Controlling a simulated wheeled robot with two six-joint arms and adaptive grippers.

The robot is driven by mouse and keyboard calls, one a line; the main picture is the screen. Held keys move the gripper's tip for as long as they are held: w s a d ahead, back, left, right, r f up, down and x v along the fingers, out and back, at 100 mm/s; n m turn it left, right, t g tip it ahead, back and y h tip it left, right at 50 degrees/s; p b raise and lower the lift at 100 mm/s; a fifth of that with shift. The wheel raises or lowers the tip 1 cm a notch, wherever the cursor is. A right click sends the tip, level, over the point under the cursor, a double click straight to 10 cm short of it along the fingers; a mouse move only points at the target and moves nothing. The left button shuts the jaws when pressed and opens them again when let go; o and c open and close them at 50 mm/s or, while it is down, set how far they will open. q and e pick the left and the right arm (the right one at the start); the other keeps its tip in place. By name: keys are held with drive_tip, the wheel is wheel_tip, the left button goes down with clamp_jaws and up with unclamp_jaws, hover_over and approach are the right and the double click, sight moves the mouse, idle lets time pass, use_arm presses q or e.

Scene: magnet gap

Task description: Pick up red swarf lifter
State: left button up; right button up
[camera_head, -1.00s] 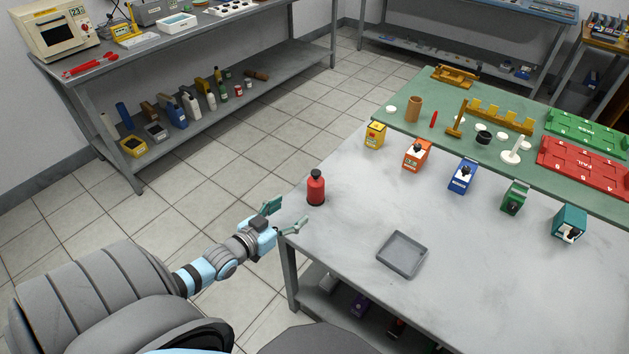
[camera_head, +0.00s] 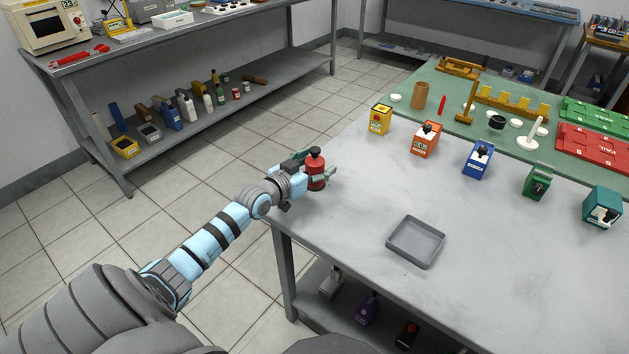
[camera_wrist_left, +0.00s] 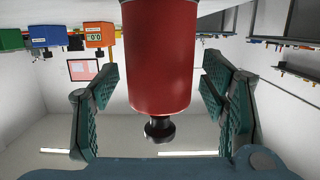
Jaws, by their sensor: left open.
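The red swarf lifter (camera_head: 316,172) is a red cylinder with a black knob on top, standing upright at the left edge of the grey table. My left gripper (camera_head: 318,178) is open around it, with one finger on its far side and one on its near side. In the left wrist view the red cylinder (camera_wrist_left: 158,60) appears upside down between the two green-padded fingers of the left gripper (camera_wrist_left: 160,95). Gaps show between the cylinder and both fingers. My right gripper is not in view.
A grey tray (camera_head: 416,242) lies on the grey table (camera_head: 350,215). Yellow (camera_head: 380,120), orange (camera_head: 426,139), blue (camera_head: 478,160), green (camera_head: 537,181) and teal (camera_head: 602,207) boxes stand in a row along the green mat (camera_head: 420,115). The table between lifter and tray is clear.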

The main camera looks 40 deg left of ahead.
use_arm(q)
drive_tip(key=shift+s+r, duration=0.1)
drive_tip(key=shift+r, duration=0.15)
drive_tip(key=c, duration=1.5)
